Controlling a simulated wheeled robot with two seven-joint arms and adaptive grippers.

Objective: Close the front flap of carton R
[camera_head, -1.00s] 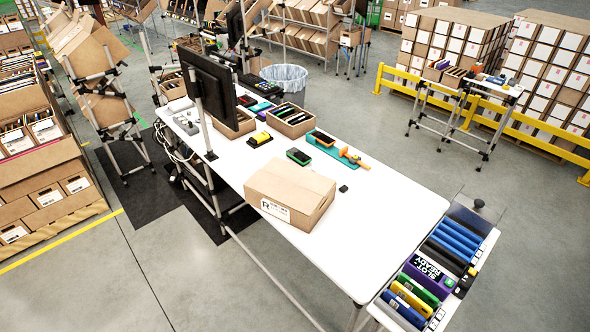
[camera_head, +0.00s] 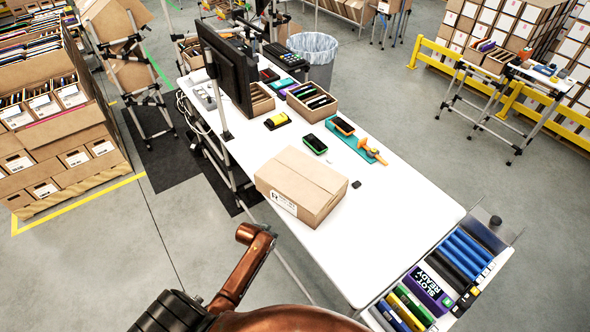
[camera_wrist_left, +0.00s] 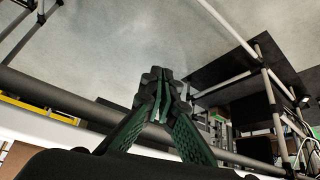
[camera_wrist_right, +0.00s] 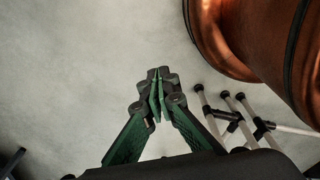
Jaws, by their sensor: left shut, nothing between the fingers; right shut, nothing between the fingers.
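Carton R (camera_head: 312,172) is a brown box with a white label marked R on its near left side. It stands on the white table in the head view. Its top looks flat, with a seam across it; I cannot tell whether the front flap lies fully down. My left gripper (camera_wrist_left: 160,90) is shut and empty in the left wrist view, over the floor beside a table-frame bar. Its copper arm shows at the bottom of the head view, apart from the carton. My right gripper (camera_wrist_right: 157,88) is shut and empty above bare floor. Neither wrist view shows the carton.
A scanner (camera_head: 314,144), an orange tool (camera_head: 372,150), an open box of items (camera_head: 312,103) and a monitor (camera_head: 226,68) are farther back. A tray of coloured items (camera_head: 437,288) adjoins the table's front right end.

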